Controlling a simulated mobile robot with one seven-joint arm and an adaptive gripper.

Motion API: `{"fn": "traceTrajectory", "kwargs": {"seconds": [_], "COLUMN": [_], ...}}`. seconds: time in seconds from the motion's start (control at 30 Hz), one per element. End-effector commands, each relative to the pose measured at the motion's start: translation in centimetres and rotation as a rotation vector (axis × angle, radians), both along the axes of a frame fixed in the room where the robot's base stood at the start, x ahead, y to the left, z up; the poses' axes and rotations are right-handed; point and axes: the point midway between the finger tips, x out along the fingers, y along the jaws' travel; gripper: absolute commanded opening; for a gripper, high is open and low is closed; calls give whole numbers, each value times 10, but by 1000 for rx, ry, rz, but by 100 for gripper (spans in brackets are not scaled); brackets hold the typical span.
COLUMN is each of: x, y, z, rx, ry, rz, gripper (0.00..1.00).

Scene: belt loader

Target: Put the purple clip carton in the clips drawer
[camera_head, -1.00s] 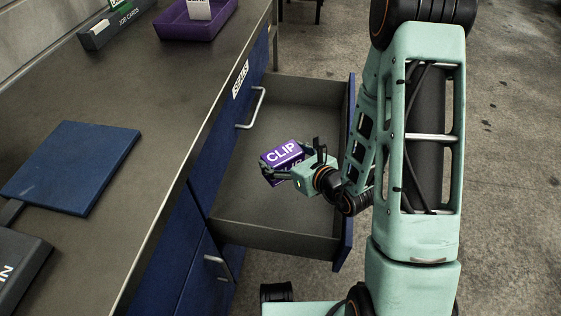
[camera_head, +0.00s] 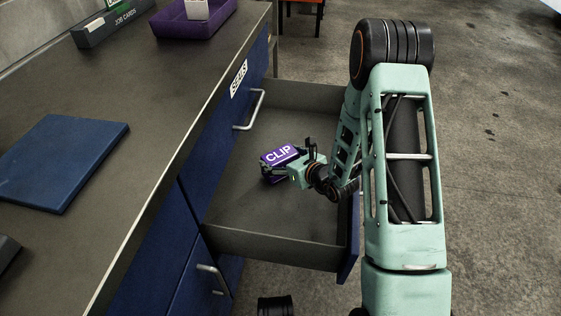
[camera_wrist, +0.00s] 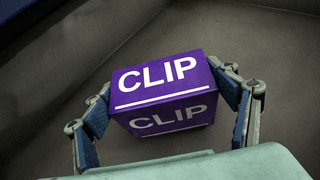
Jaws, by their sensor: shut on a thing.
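The purple clip carton (camera_head: 279,155) has white CLIP lettering. My gripper (camera_head: 285,168) is shut on it, and the carton is over or inside the open drawer (camera_head: 300,232). In the wrist view the carton (camera_wrist: 165,82) sits between both fingers of my gripper (camera_wrist: 168,100), with the drawer's grey floor and walls behind it. I cannot tell whether the carton touches the drawer floor. The open drawer is grey inside with a blue front, and the drawer's own label is not visible.
A closed blue drawer front labelled SEALS (camera_head: 239,78) has a metal handle (camera_head: 251,110). On the grey worktop (camera_head: 140,150) are a blue flat board (camera_head: 66,160), a purple tray (camera_head: 195,25) and a job cards holder (camera_head: 112,24). Another handle (camera_head: 212,278) is below.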

Motion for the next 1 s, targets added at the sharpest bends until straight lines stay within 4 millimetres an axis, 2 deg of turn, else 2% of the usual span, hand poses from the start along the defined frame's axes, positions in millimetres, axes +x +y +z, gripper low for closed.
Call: {"fn": "traceTrajectory", "kwargs": {"seconds": [0.07, 0.43, 0.47, 0.6, 1.0], "x": [1, 1, 0, 0, 0], "y": [0, 0, 0, 0, 0], "z": [-10, -13, -14, -12, -7], "rx": [1, 0, 0, 1, 1], "ry": [-3, -5, -4, -3, -3], "rz": [0, 0, 0, 0, 0], "gripper": [50, 50, 80, 96, 97]}}
